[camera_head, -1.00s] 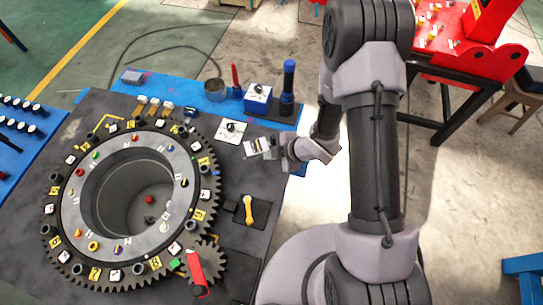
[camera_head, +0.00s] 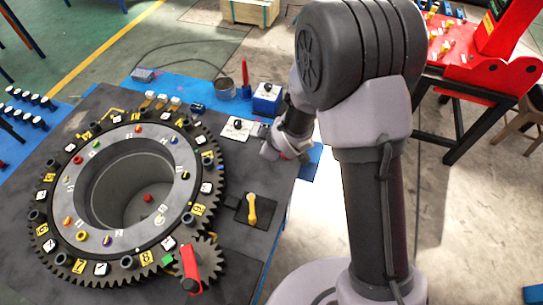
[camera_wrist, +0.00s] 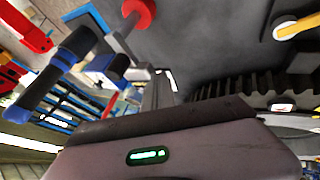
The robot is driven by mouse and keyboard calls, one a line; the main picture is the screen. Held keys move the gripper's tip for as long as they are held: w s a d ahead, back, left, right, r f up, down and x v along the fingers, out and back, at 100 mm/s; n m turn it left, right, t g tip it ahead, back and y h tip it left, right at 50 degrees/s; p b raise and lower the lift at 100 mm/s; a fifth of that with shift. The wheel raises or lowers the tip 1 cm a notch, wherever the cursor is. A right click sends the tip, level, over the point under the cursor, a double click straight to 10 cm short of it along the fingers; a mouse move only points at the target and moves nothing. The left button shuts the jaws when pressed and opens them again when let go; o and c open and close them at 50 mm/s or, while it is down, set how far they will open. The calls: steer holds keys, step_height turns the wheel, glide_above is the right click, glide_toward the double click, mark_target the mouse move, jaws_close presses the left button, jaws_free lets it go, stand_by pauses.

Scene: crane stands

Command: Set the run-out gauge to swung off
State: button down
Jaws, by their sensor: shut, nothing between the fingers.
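I cannot tell for sure which fitting is the run-out gauge. A white square plate with a black knob (camera_head: 237,128) lies on the dark table beyond the big toothed ring. A yellow lever (camera_head: 252,208) sits on a black plate nearer me; it also shows at the upper right of the wrist view (camera_wrist: 298,25). My gripper (camera_head: 266,137) is shut and empty, just right of the white plate. Whether it touches anything there is hidden. In the wrist view my fingers (camera_wrist: 159,92) point towards the table fittings, near a red round piece (camera_wrist: 138,11).
The toothed ring (camera_head: 211,180) fills the table's left, with a red handle (camera_head: 190,265) on a small gear beside it. A blue box (camera_head: 267,97), a grey cup (camera_head: 224,89) and a red upright handle (camera_head: 245,73) stand at the back. A red stand (camera_head: 490,75) is at right.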

steer(key=shift+w+a, duration=0.15)
steer(key=shift+w, duration=1)
steer(key=shift+w+a, duration=0.15)
steer(key=shift+w, duration=0.95)
steer(key=p+v, duration=0.5)
steer(key=v, duration=1.2)
steer(key=shift+r+p, duration=0.2)
steer(key=shift+p, duration=0.15)
steer(key=shift+d, duration=0.1)
